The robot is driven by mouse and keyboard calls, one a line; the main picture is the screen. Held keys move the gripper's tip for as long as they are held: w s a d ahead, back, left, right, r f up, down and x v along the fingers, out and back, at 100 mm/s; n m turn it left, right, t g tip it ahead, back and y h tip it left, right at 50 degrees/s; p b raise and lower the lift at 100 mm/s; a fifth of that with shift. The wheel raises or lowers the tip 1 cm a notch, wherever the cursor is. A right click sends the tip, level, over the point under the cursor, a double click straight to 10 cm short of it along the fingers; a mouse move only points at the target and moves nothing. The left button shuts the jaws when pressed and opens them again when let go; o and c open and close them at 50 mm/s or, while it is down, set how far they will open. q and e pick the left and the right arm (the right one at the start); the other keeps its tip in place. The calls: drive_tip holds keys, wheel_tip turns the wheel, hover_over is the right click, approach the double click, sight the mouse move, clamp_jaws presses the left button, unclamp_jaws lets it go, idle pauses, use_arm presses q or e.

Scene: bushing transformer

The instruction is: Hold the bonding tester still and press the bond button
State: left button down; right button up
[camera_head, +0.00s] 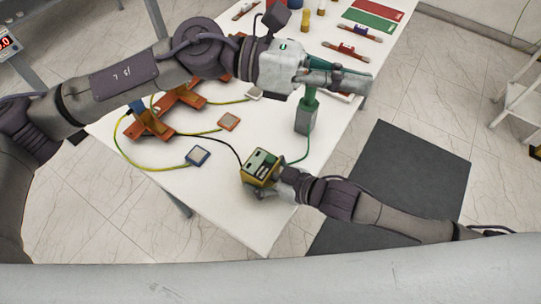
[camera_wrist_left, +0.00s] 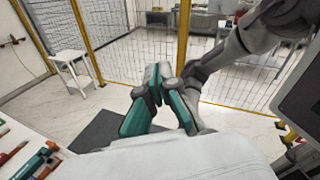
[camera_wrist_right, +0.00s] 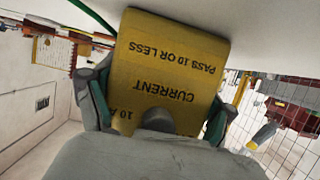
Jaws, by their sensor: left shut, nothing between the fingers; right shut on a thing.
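The bonding tester (camera_head: 262,168) is a small yellow box with a green top panel, near the front edge of the white table. My right gripper (camera_head: 266,186) is shut on it. In the right wrist view the tester's yellow label (camera_wrist_right: 175,70) shows upside down, with a finger on each side. My left gripper (camera_head: 350,78) is raised above the table's right side, up and right of the tester and apart from it. In the left wrist view its teal fingers (camera_wrist_left: 158,85) are shut and empty. The bond button is too small to make out on the panel.
A grey block with a green post (camera_head: 306,115) stands near the table's right edge, below my left gripper. A green cable runs down by it. Orange-brown bars (camera_head: 165,112), a blue pad (camera_head: 198,155) and an orange pad (camera_head: 229,122) with leads lie left of the tester.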

use_arm(q)
drive_tip(key=w+a+r+n+t+h, duration=0.1)
drive_tip(key=w+r+n+t+h, duration=0.55)
drive_tip(key=n, duration=0.65)
drive_tip(key=w+a+f+n+t+y, duration=0.4)
drive_tip(key=w+n+t+y, duration=0.2)
drive_tip(key=n+t+y, duration=0.5)
use_arm(e)
drive_tip(key=shift+f, duration=0.1)
use_arm(q)
drive_tip(key=s+a+f+n+g+y, duration=0.2)
drive_tip(key=s+a+f+n+g, duration=0.1)
drive_tip(key=f, duration=0.5)
drive_tip(key=s+a+f+n+g+y, duration=0.2)
drive_tip(key=s+f+n+g, duration=0.3)
drive_tip(key=f, duration=0.4)
drive_tip(key=shift+a+n, duration=0.55)
drive_tip(key=shift+n, duration=0.05)
